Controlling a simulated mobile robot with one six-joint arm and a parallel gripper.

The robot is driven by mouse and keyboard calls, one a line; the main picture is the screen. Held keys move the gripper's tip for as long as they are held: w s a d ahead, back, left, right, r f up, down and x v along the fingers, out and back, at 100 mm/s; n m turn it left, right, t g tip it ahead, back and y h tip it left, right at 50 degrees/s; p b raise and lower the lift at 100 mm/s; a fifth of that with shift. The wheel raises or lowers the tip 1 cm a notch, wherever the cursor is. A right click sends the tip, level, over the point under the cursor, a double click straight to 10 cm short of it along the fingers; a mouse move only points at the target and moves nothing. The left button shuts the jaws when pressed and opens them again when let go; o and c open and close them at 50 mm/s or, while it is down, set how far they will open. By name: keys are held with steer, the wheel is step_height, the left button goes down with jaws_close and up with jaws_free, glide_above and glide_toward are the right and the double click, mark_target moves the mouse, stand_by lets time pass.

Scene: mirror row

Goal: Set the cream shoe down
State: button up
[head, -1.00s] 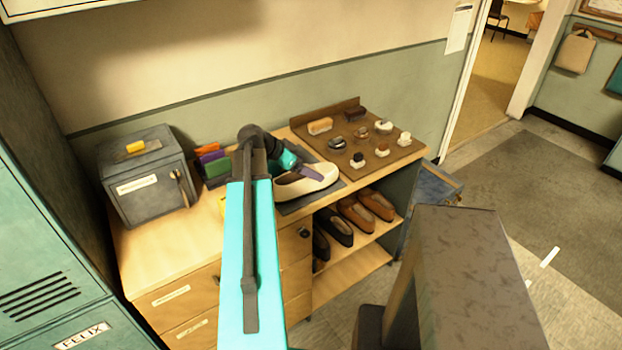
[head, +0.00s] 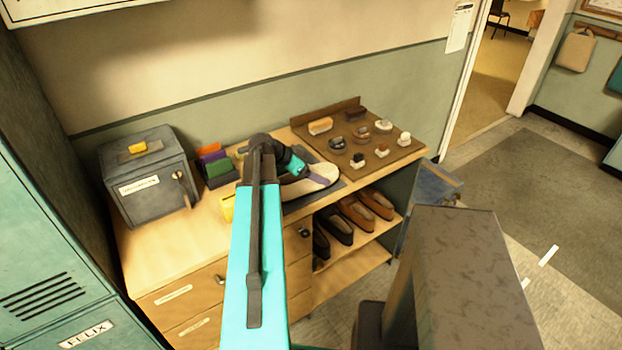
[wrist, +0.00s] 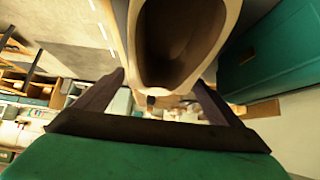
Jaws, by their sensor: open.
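The cream shoe (head: 305,191) sits on a dark mat (head: 349,183) on the worktop, partly hidden behind my arm in the head view. In the wrist view the shoe (wrist: 185,45) fills the top middle, its dark opening facing the camera. My gripper (head: 318,180) is at the shoe, with one purple-grey finger showing against it. In the wrist view my gripper (wrist: 162,84) is open, one finger to each side of the shoe's near end. Whether either finger touches the shoe I cannot tell.
A brown board (head: 385,150) with several brushes and tins lies right of the mat. A grey box (head: 148,185) and coloured blocks (head: 215,165) stand left. The worktop's front left is clear.

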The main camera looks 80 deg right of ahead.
steer(key=shift+p+x, duration=0.65)
steer(key=shift+x, duration=0.95)
steer(key=shift+a, duration=0.1)
steer(key=shift+c, duration=0.3)
steer(key=c, duration=1.5)
steer(key=shift+o, duration=0.2)
steer(key=shift+r, duration=0.2)
steer(key=shift+r+b, duration=1.15)
steer(key=shift+r, duration=0.4)
steer(key=a+b, duration=0.2)
steer(key=a, duration=0.1)
steer(key=a+b, duration=0.1)
steer(key=a, duration=0.3)
steer(key=s+a+b, duration=0.1)
steer(key=a+b, duration=0.1)
steer(key=a, duration=0.1)
steer(key=shift+a+r+b, duration=0.2)
steer(key=shift+r+b, duration=0.15)
steer(key=b, duration=0.4)
